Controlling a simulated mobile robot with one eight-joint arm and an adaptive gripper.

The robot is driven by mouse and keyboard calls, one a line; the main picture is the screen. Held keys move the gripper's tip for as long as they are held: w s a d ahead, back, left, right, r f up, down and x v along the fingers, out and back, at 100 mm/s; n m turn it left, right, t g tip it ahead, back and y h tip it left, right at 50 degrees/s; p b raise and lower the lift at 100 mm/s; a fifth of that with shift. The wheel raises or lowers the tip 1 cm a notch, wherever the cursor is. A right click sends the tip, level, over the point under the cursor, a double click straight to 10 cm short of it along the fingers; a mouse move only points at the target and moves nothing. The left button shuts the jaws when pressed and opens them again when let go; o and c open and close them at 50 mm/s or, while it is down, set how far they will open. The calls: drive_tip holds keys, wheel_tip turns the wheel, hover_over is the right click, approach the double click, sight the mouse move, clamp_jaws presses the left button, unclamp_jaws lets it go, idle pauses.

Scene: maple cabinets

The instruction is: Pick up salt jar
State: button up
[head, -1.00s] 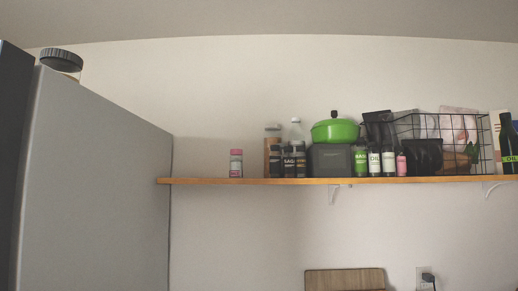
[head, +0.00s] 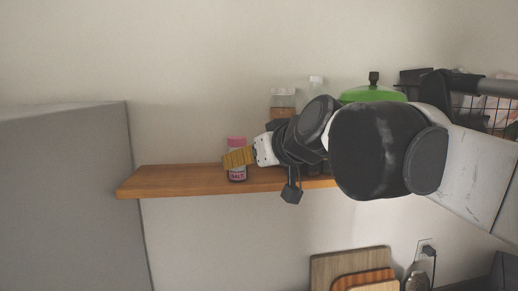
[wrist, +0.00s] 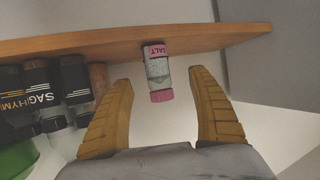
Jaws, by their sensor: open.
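The salt jar (head: 237,172) has a pink lid and a pink label reading SALT. It stands upright near the left end of the wooden shelf (head: 160,182). In the wrist view the salt jar (wrist: 158,72) appears upside down, between the two yellow fingers of my gripper (wrist: 160,105). The fingers are open, with visible gaps on both sides of the jar. In the head view my gripper (head: 238,158) reaches in from the right and its fingers overlap the jar's middle.
Dark spice jars (wrist: 75,78) and a brown-topped jar (wrist: 97,78) stand beside one finger. A green pot (head: 372,94) and a wire basket (head: 500,115) are farther right. A grey fridge (head: 65,190) is left of the shelf. Cutting boards (head: 345,268) are below.

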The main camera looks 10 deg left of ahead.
drive_tip(key=x, duration=0.3)
drive_tip(key=p+x, duration=0.1)
drive_tip(key=x, duration=0.5)
drive_tip(key=shift+w+d+f+p, duration=0.2)
drive_tip(key=shift+w+f+p, duration=0.05)
drive_tip(key=shift+f+p, duration=0.15)
drive_tip(key=shift+s+d+r, duration=0.1)
drive_tip(key=shift+s, duration=0.2)
drive_tip(key=c, duration=1.5)
